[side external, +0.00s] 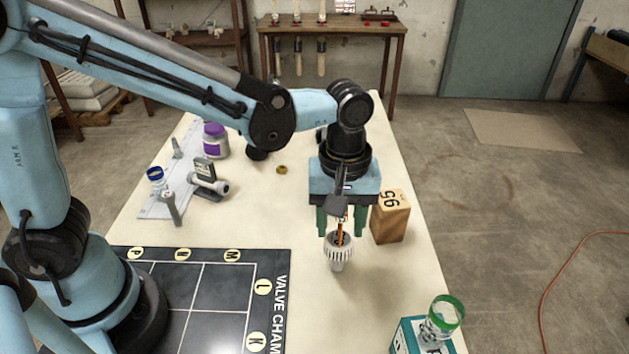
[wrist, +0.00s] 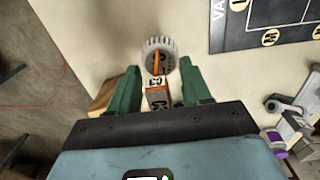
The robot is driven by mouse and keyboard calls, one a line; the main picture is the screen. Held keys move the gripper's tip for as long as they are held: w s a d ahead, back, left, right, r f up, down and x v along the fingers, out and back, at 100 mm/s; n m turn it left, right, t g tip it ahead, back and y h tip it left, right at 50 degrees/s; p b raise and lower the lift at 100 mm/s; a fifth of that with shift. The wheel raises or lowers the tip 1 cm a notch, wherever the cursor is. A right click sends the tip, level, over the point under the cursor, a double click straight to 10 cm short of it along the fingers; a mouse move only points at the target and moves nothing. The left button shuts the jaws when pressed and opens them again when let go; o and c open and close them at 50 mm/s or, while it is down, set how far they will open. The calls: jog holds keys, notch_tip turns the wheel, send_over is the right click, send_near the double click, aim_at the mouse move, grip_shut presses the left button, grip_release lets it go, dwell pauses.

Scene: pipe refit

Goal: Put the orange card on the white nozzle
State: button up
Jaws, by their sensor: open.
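The white nozzle (side external: 339,253) stands on the cream table below my gripper, with a ribbed rim; its round top shows in the wrist view (wrist: 168,45). The orange card (side external: 340,233) stands upright at the nozzle's top, seen nearly edge-on, and appears to touch it. In the wrist view the card (wrist: 157,97) shows orange with dark marks between the fingers, and an orange edge runs across the nozzle's top. My gripper (side external: 341,229) points down with its green fingers open, one on each side of the card. In the wrist view, gaps show beside the card.
A wooden block (side external: 390,217) marked 95 stands close to the right finger. A black valve board (side external: 215,300) lies at front left. A green-rimmed glass (side external: 442,318) stands on a teal box at front right. A purple jar (side external: 215,141) and small fittings are at back left.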

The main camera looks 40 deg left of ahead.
jog(key=shift+r, duration=0.1)
notch_tip(320, 180, up, 12)
jog(key=shift+a, duration=0.1)
jog(key=shift+s+a, duration=0.1)
jog(key=shift+a, duration=0.3)
jog(key=s+a+f+m+t, duration=0.2)
jog(key=a+f+m+t, duration=0.1)
jog(key=a, duration=0.4)
jog(key=s+a+f+m+t, duration=0.2)
jog(key=a+f+m+t, duration=0.2)
jog(key=a+m, duration=0.2)
jog(key=shift+a, duration=1.15)
